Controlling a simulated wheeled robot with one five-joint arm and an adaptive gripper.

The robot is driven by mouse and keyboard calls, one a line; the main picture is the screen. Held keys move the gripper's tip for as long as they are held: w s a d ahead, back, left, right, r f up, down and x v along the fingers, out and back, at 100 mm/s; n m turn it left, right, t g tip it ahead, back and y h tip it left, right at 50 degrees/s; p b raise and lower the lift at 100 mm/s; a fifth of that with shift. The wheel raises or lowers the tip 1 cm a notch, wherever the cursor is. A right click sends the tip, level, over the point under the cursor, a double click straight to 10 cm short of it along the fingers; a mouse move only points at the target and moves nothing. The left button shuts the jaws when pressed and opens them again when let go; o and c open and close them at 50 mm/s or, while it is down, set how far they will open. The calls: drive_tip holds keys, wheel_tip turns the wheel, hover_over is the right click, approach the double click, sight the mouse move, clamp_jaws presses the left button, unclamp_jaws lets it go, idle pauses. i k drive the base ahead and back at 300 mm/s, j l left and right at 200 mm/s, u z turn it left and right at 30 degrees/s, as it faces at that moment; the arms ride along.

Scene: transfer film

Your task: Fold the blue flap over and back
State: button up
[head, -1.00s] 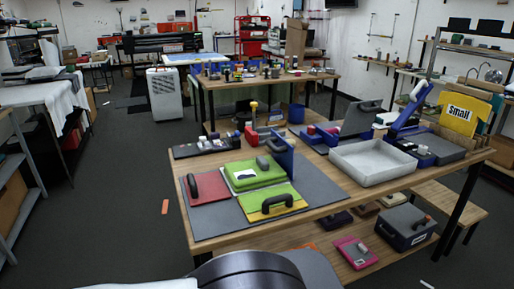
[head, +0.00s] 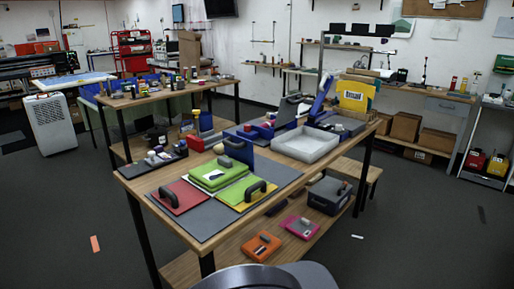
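A blue upright panel (head: 239,149), which may be the blue flap, stands at the back edge of the grey mat (head: 207,223) on the near table. A second blue piece, a slanted bar (head: 321,97), rises at the table's far right end, near a yellow sign. I cannot tell for sure which one is the flap. My gripper is not in view; only a dark rounded part of my own body shows at the bottom edge.
On the mat are a red plate (head: 181,197) and a yellow-green plate (head: 249,192), both with black handles. A white tray (head: 305,145) sits to their right. A grey box (head: 330,195) and an orange tool (head: 263,244) are on the lower shelf. The floor left of the table is mostly clear.

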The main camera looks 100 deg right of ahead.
sight(240, 149)
drive_tip(key=i+l+z, duration=0.25)
drive_tip(key=z, duration=0.15)
drive_tip(key=i+l+z, duration=0.1)
drive_tip(key=i+z, duration=0.75)
drive_tip(key=i+j+z, duration=0.1)
drive_tip(key=i+z, duration=0.3)
drive_tip(key=i+l+z, duration=0.1)
drive_tip(key=i+z, duration=0.6)
drive_tip(key=i+j+z, duration=0.15)
drive_tip(key=i+z, duration=0.2)
drive_tip(key=i+l+z, duration=0.3)
drive_tip(key=i, duration=0.35)
